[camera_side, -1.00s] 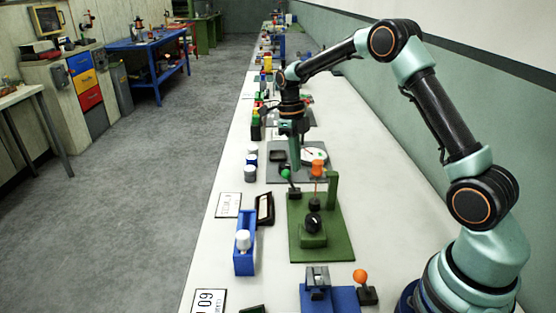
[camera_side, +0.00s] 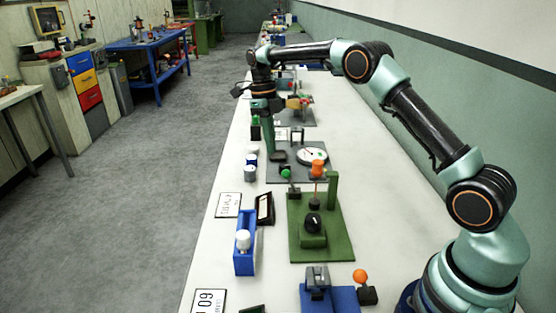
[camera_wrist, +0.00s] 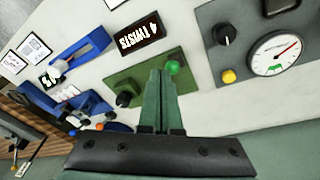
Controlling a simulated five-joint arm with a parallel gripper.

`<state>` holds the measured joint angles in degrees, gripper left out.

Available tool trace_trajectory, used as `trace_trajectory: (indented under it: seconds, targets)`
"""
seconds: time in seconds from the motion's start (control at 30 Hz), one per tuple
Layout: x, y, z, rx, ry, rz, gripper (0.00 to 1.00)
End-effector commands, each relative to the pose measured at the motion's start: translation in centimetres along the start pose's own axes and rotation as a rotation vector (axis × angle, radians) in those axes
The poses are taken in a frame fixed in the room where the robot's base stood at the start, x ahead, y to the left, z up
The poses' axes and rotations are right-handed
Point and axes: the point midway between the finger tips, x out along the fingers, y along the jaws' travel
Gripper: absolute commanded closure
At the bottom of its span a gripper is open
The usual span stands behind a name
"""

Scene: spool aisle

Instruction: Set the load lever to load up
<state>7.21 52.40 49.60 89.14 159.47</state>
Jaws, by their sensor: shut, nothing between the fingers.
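A lever with a green ball knob (camera_side: 286,174) stands at the far left corner of a green base plate (camera_side: 338,240). The green ball also shows in the wrist view (camera_wrist: 172,67), just right of my fingertips. A second lever with an orange ball (camera_side: 360,276) stands by the blue fixture nearer the front. I cannot read which lever is labelled load. My gripper (camera_side: 269,152) is shut and empty, pointing down, beyond and left of the green ball. It appears apart from it. In the wrist view my closed fingers (camera_wrist: 160,73) hide part of the green plate.
The green plate carries a black knob (camera_side: 313,223), an orange part (camera_side: 318,168) and a green post (camera_side: 332,190). A grey plate with a dial gauge (camera_side: 312,155) lies behind. A blue tray (camera_side: 245,258) and black sign (camera_side: 264,208) stand left. Bare white bench lies along the right.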

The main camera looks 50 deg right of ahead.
Motion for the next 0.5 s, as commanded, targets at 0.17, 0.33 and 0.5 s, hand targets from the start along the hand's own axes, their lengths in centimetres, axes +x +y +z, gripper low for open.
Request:
trace_trajectory:
  seconds: [0.17, 0.33, 0.5]
  targets:
    - [-0.76, 0.41, 0.82, -0.001, 0.0, -0.003, 1.0]
    - [-1.07, 0.56, 1.07, 0.0, 0.001, -0.003, 1.0]
    - [-1.15, 0.58, 1.09, 0.0, 0.001, -0.003, 1.0]
